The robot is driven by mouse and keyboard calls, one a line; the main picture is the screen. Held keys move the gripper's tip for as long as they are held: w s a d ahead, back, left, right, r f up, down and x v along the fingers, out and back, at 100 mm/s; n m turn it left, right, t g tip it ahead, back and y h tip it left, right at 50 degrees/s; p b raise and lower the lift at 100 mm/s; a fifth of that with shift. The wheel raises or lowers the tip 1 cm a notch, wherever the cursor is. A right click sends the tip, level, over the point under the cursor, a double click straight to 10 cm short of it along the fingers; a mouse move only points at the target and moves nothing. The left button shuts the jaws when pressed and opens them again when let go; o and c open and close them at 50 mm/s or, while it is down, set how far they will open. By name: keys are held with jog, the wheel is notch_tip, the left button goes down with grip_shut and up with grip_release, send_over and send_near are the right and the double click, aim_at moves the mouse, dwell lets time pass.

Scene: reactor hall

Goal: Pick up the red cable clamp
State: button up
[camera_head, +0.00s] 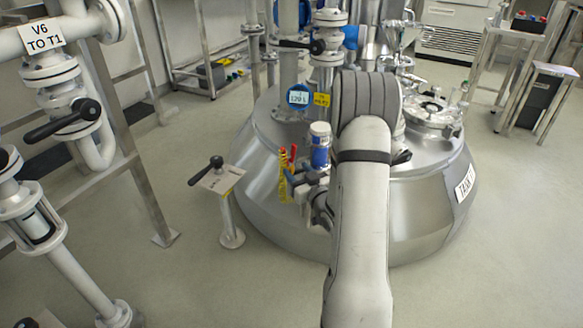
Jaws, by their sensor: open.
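A small red item (293,153), which looks like the red cable clamp, shows at the left front of the steel tank. A yellow striped tag (284,188) hangs beside it. Its full shape is too small to make out. My arm rises from the bottom edge, bends over the tank and covers part of it. What looks like my gripper (294,179), dark and grey, shows left of the arm, close to the red item. It is open. I cannot tell whether its fingers touch the red item.
The steel tank (255,195) fills the middle, with pipes and valves on top. A blue-and-white cylinder (320,150) stands close to the red item. A post with a black handle (215,180) stands left of the tank. Pipework with a V6 label (43,37) is at left.

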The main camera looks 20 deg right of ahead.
aim_at(290, 164)
jog(key=w+b, duration=0.1)
jog(key=w, duration=0.1)
jog(key=w+b, duration=0.1)
jog(key=w, duration=0.4)
jog(key=shift+w+a+f+b, duration=0.1)
jog(key=shift+w+a+b, duration=0.15)
jog(key=shift+a+b, duration=0.15)
grip_shut()
